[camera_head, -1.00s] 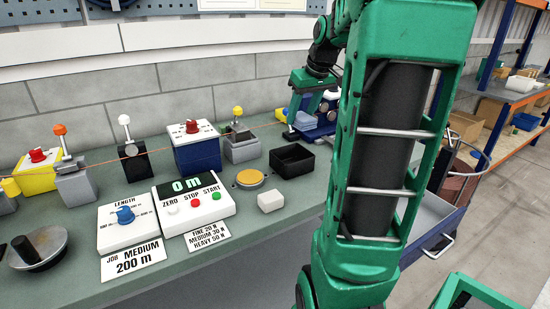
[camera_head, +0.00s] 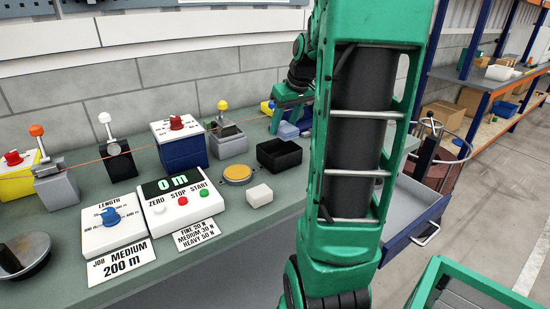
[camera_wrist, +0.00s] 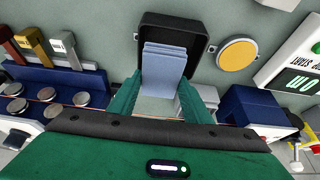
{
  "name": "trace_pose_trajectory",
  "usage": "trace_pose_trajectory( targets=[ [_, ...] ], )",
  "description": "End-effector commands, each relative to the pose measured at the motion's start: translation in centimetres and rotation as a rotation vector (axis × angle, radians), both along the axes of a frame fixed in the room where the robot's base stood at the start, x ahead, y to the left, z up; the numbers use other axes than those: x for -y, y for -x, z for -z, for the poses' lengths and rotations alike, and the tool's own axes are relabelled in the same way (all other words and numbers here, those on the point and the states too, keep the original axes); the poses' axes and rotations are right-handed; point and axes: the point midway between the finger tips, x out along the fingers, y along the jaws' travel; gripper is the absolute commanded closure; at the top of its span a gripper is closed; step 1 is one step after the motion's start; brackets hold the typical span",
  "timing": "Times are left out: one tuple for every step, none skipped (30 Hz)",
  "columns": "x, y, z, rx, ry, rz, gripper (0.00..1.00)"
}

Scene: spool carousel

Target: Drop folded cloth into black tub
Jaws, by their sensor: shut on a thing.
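The folded cloth (camera_wrist: 163,62) is a pale blue layered pad between the fingers of my gripper (camera_wrist: 160,92) in the wrist view. My gripper is shut on it. The cloth's far end overlaps the opening of the black tub (camera_wrist: 172,18); I cannot tell its exact height above the tub floor. In the head view the black tub (camera_head: 281,163) stands on the bench, its visible interior dark. My gripper (camera_head: 289,114) is just behind and above it there, partly hidden by my arm.
A yellow round button (camera_head: 237,173) and a white block (camera_head: 259,195) sit close to the tub. A grey block with a yellow-knobbed lever (camera_head: 228,143) stands to the left. In the wrist view a blue rack with metal discs (camera_wrist: 55,88) lies to the left.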

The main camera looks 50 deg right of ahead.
Motion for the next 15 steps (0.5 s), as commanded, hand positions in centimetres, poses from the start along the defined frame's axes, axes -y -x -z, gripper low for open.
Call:
trace_pose_trajectory(
  targets=[
    [0.00,0.00,0.01,0.000,0.000,0.000,0.80],
    [0.00,0.00,0.01,0.000,0.000,0.000,0.80],
    [-0.01,-0.02,0.01,0.000,0.000,0.000,0.80],
    [-0.01,-0.02,0.01,0.000,0.000,0.000,0.80],
    [-0.01,-0.03,0.00,0.000,0.000,0.000,0.80],
    [-0.02,-0.03,0.00,0.000,0.000,0.000,0.48],
    [-0.02,-0.03,0.00,0.000,0.000,0.000,0.41],
    [-0.03,-0.03,0.00,0.000,0.000,-0.001,0.34],
    [-0.03,-0.04,-0.01,0.000,0.000,-0.001,0.34],
    [-0.04,-0.04,-0.01,0.000,0.000,-0.001,0.34],
    [-0.04,-0.04,-0.01,0.000,0.000,-0.001,0.34],
    [-0.05,-0.04,-0.01,0.000,0.000,-0.001,0.34],
    [-0.05,-0.04,-0.01,0.000,-0.001,-0.001,0.34],
    [-0.05,-0.04,-0.01,0.000,-0.001,-0.001,0.34],
    [-0.06,-0.04,-0.01,0.000,-0.001,-0.001,0.34]
  ],
)
